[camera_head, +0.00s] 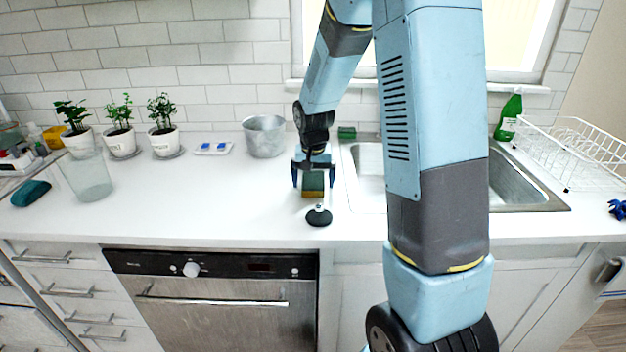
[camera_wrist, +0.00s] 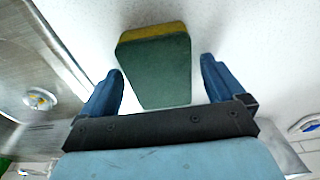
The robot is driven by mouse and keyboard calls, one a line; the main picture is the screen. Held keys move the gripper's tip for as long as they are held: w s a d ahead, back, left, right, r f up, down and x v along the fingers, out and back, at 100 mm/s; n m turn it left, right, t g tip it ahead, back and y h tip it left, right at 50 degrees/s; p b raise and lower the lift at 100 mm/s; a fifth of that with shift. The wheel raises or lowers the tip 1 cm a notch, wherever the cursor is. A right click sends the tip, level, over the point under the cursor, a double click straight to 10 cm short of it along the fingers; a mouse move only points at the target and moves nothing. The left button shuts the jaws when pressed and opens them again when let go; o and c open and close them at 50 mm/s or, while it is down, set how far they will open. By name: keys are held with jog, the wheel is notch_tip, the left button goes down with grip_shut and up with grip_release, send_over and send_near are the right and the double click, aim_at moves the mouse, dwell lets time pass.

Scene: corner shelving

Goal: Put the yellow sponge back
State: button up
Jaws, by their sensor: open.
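The yellow sponge (camera_head: 313,186), with a green scouring side, lies on the white counter just left of the sink. In the wrist view the sponge (camera_wrist: 155,65) shows its green face toward the camera and a yellow edge. My gripper (camera_head: 313,178) is at the sponge from above. In the wrist view its blue fingers (camera_wrist: 163,85) are open, one on each side of the sponge, with a gap visible on the right and little or none on the left. Another green sponge-like block (camera_head: 346,132) lies at the back by the sink.
A black sink stopper (camera_head: 319,215) lies just in front of the sponge. A metal pot (camera_head: 264,137) stands behind left. The sink (camera_head: 520,190) is to the right, with a green bottle (camera_head: 509,116) and white dish rack (camera_head: 572,152) beyond.

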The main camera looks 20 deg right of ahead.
aim_at(313, 183)
notch_tip(313, 183, up, 12)
jog(key=s, duration=0.2)
jog(key=s+r+n+t, duration=0.1)
jog(key=s+r, duration=0.4)
jog(key=s, duration=0.8)
jog(key=s+r+n+t, duration=0.2)
jog(key=s+r, duration=0.4)
jog(key=s, duration=0.7)
jog(key=shift+n+t, duration=0.3)
jog(key=shift+t, duration=0.2)
